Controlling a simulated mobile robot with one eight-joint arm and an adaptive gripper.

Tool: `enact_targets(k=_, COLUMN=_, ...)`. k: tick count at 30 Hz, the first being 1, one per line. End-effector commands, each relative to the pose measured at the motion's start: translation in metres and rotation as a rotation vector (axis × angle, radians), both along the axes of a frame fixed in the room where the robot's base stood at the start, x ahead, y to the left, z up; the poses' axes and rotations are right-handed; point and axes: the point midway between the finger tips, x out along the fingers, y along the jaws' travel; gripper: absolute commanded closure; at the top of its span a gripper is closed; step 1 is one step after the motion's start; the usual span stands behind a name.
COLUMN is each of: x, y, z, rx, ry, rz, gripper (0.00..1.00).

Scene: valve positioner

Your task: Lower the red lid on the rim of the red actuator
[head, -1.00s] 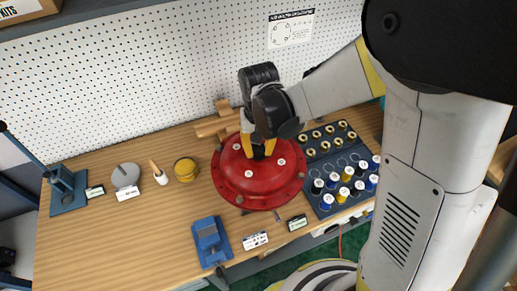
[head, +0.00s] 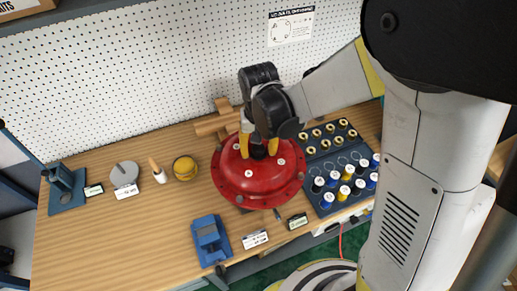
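The red lid (head: 250,186) is a round dome with white dots and a black knob (head: 258,152) on top. It sits level over the red actuator (head: 226,199), whose rim shows only as a thin edge with small bolts or holes around it. I cannot tell from above whether the rims meet all the way round. My gripper (head: 259,146) points down over the lid's centre. Its two yellow fingers stand apart on either side of the knob, with a gap visible. The finger on the left partly hides the lid's back.
A dark tray (head: 325,160) with brass rings and several capped bottles stands close on the right. A wooden stand (head: 222,122) is behind the lid. A blue vise (head: 209,238) is front left, a yellow tin (head: 185,167) left. Bare tabletop (head: 110,235) lies at front left.

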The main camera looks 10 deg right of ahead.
Motion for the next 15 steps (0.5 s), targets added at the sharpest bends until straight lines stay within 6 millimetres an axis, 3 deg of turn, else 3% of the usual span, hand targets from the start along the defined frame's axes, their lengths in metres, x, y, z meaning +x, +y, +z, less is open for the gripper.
enact_targets(k=8, x=0.0, y=0.0, z=0.006, rx=0.0, ry=0.0, rz=0.0, gripper=0.48)
enact_targets(k=15, x=-0.001, y=0.0, z=0.053, rx=0.0, ry=0.0, rz=0.0, gripper=0.48)
